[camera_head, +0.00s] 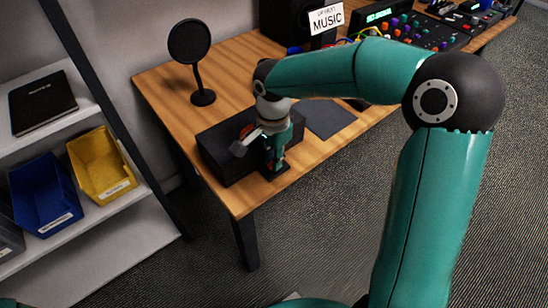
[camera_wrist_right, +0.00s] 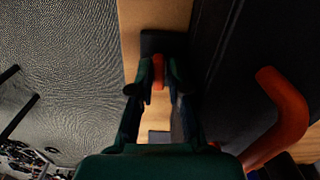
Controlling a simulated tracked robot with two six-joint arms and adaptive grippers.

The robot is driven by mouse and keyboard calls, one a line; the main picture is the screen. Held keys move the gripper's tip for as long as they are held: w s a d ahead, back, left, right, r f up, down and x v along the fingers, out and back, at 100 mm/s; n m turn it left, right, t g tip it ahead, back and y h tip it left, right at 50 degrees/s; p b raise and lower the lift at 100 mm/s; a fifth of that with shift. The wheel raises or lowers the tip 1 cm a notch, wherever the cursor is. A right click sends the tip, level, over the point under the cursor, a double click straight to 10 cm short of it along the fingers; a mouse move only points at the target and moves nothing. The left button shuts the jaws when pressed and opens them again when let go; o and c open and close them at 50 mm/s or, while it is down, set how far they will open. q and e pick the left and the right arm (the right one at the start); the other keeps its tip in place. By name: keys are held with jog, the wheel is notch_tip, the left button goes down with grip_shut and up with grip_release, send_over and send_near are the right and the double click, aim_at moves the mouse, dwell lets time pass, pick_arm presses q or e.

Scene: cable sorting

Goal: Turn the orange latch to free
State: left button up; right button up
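A small orange latch (camera_wrist_right: 158,72) stands on a dark mount (camera_wrist_right: 163,43) beside a long black case. My right gripper (camera_wrist_right: 158,78) has one fingertip on each side of the latch, with almost no gap, and appears shut on it. In the head view my right gripper (camera_head: 271,157) points down at the front right side of the black case (camera_head: 225,150) and hides most of the latch. A curved orange bar (camera_wrist_right: 285,115) stands nearer the camera, right of the fingers. My left gripper is not in view.
The case lies near the front edge of the wooden desk (camera_head: 160,85). A shelf with a blue bin (camera_head: 45,195) and a yellow bin (camera_head: 102,165) is at left.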

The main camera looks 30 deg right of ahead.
jog(key=shift+o, duration=1.3)
jog(key=shift+r, duration=0.1)
jog(key=shift+n, duration=0.3)
